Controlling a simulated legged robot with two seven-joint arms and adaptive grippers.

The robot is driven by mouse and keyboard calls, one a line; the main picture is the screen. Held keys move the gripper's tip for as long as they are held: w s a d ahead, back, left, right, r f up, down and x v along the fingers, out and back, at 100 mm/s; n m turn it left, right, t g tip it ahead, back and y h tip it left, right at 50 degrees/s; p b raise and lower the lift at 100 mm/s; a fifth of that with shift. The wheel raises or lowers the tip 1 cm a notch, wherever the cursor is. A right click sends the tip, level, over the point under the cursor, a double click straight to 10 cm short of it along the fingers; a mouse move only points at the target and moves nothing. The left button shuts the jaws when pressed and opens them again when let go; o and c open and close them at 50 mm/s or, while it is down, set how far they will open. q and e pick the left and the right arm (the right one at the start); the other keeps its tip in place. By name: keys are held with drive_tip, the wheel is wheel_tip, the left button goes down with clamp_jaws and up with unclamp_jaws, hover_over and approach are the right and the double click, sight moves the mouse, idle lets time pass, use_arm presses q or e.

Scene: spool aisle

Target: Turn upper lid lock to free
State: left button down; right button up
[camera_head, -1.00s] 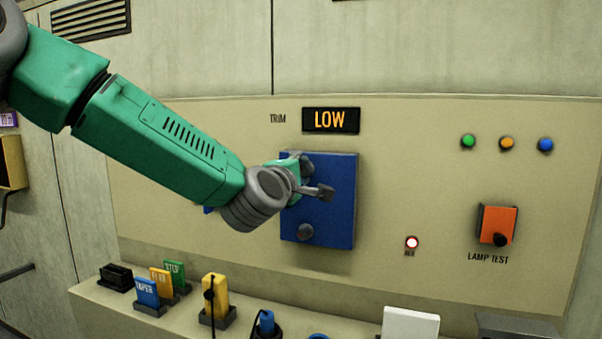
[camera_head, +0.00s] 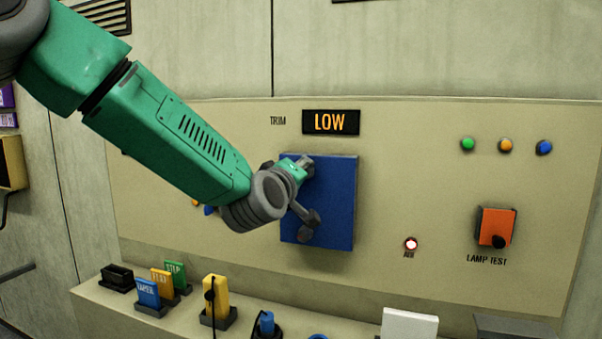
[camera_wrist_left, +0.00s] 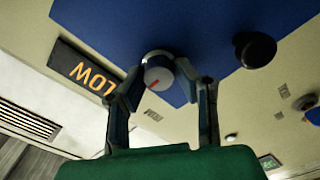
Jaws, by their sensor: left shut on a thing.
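The blue lid (camera_head: 335,200) is mounted on the wall panel, with a dark upper lock and a dark lower lock (camera_head: 304,234). My left gripper (camera_head: 303,190) reaches in from the left and covers most of the upper lock in the head view. In the left wrist view, the upper lock (camera_wrist_left: 158,70) is a round grey knob with a red mark, and my left gripper (camera_wrist_left: 160,82) is shut on it. The lower lock (camera_wrist_left: 256,50) stands free there. My right gripper is not in view.
The display (camera_head: 331,121) above the lid reads LOW. A lit red lamp (camera_head: 411,244) and an orange lamp test box (camera_head: 496,227) are to the right. Several coloured plugs, including a yellow one (camera_head: 215,298), stand on the ledge below.

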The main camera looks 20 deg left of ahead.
use_arm(q)
drive_tip(key=shift+s+d+f, duration=0.1)
drive_tip(key=shift+f, duration=0.4)
drive_tip(key=c, duration=1.3)
unclamp_jaws()
drive_tip(key=shift+o, duration=0.2)
drive_tip(key=shift+w+r, duration=0.2)
drive_tip(key=s, duration=1.1)
drive_tip(key=shift+s+a+f, duration=0.15)
drive_tip(key=shift+s+a, duration=0.05)
drive_tip(key=shift+s, duration=0.2)
